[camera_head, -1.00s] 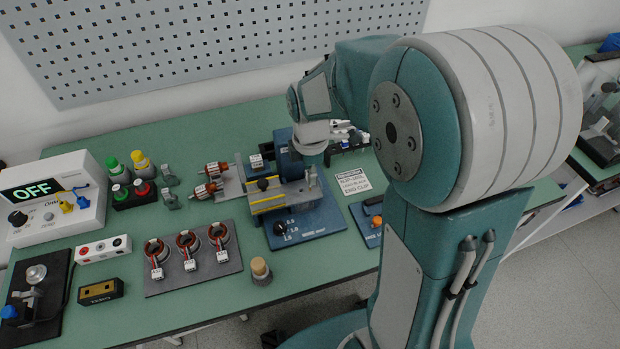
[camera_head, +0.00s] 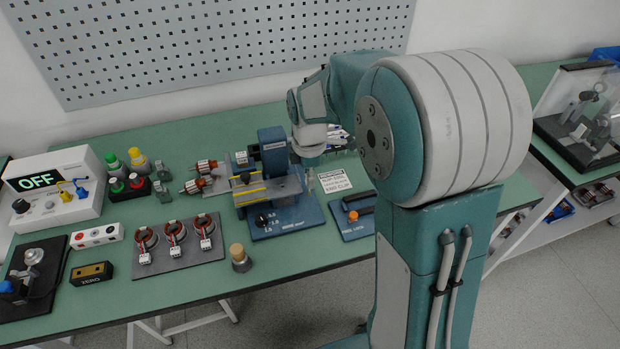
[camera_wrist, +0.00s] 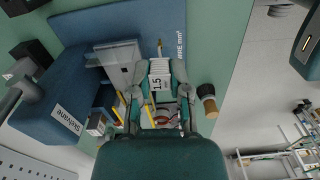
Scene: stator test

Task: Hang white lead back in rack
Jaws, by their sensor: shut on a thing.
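My gripper (camera_wrist: 160,78) is shut on a white ribbed lead end (camera_wrist: 160,70) marked 1.5, with a thin brass-coloured tip pointing away. In the head view my wrist is at the right side of the blue stripping machine (camera_head: 290,218), and the fingers and lead are mostly hidden. The machine's base (camera_wrist: 130,20) lies beyond the lead in the wrist view. What looks like the rack, a dark holder with white leads (camera_head: 338,133), stands behind my wrist, partly hidden by my arm.
A warning card (camera_head: 334,181) and a small blue fixture (camera_head: 352,217) are right of the machine. Stators (camera_head: 175,230) on a grey mat and a power box reading OFF (camera_head: 55,190) are left. The bench's front strip is mostly clear.

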